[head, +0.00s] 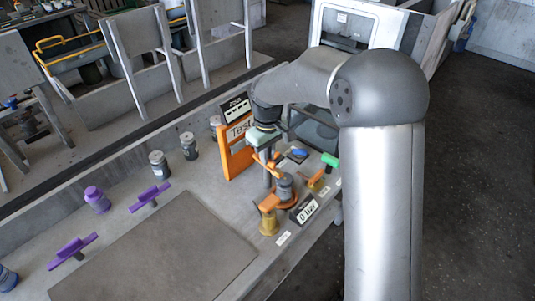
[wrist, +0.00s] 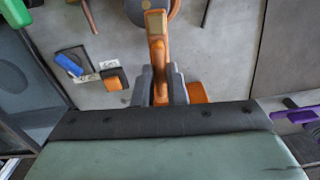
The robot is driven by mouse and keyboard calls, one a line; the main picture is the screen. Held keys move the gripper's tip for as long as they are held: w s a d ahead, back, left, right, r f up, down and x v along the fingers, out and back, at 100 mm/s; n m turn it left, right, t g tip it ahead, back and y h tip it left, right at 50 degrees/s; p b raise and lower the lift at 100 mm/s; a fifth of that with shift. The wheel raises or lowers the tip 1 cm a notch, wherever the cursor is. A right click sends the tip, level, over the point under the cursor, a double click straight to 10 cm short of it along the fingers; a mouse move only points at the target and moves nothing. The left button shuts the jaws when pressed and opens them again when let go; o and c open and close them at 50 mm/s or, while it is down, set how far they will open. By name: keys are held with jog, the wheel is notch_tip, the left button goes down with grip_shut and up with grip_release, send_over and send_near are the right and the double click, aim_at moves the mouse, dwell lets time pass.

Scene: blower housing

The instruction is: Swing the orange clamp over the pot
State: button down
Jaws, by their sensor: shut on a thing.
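The orange clamp (head: 266,160) stands near the bench's right edge in the head view. Its orange bar (wrist: 157,52) runs up the middle of the wrist view, with a yellowish end piece on it. My gripper (wrist: 160,88) has its two grey fingers on either side of this bar and is shut on it. In the head view my gripper hangs over the clamp, its fingertips largely hidden. A grey round body, seemingly the pot (head: 284,186), sits beside the clamp; part of a grey round shape shows at the wrist view's top edge. I cannot tell whether the bar lies over it.
An orange frame with a "Test" sign (head: 235,151) stands just left of my gripper. A green-handled part (head: 329,160), a blue piece (head: 299,153) and a sign (head: 306,210) are close on the right. Purple handles (head: 72,250) and jars (head: 158,165) lie left; a flat plate (head: 160,260) is in front.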

jog(key=shift+w+r+n, duration=0.1)
jog(key=shift+r+n, duration=0.05)
jog(key=shift+n, duration=0.45)
jog(key=c, duration=1.5)
grip_release()
jog(key=shift+o, duration=0.2)
notch_tip(320, 180, up, 17)
jog(key=shift+r, duration=0.15)
